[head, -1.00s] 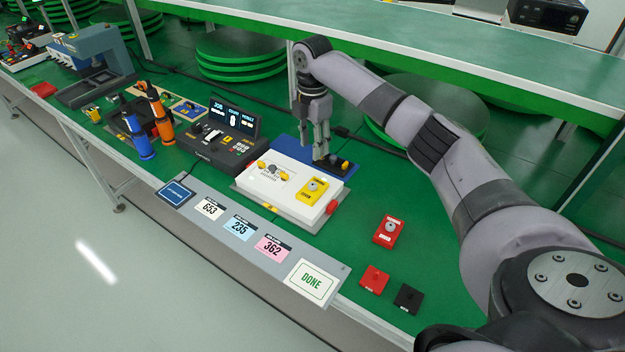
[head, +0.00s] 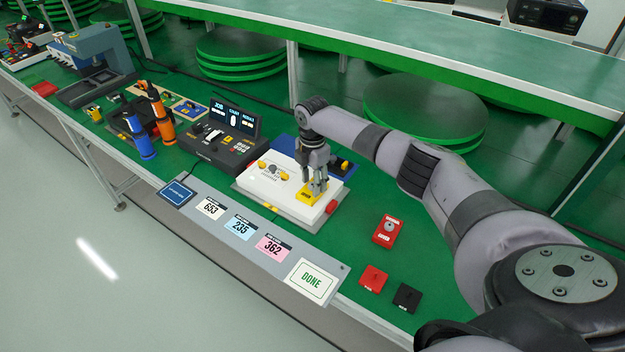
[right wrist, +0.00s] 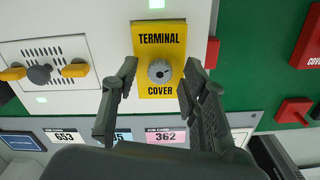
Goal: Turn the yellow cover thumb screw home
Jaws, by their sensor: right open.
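The yellow terminal cover (right wrist: 160,40) lies on the white fixture box (head: 255,178), with a grey thumb screw (right wrist: 159,71) in its middle, seen in the right wrist view. My right gripper (head: 316,190) is over the cover in the head view, its fingers hiding most of it and the screw. In the right wrist view the open fingers of my right gripper (right wrist: 152,85) stand on the left and right of the screw, with space on both sides. Whether the fingertips are down at screw height cannot be told. My left gripper is not in view.
A red button (head: 332,207) sits at the box's right end. A red cover block (head: 387,231) and red and black pieces lie farther right. Cards and a DONE plate (head: 311,281) line the front edge. A black control console (head: 222,145) stands left of the box.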

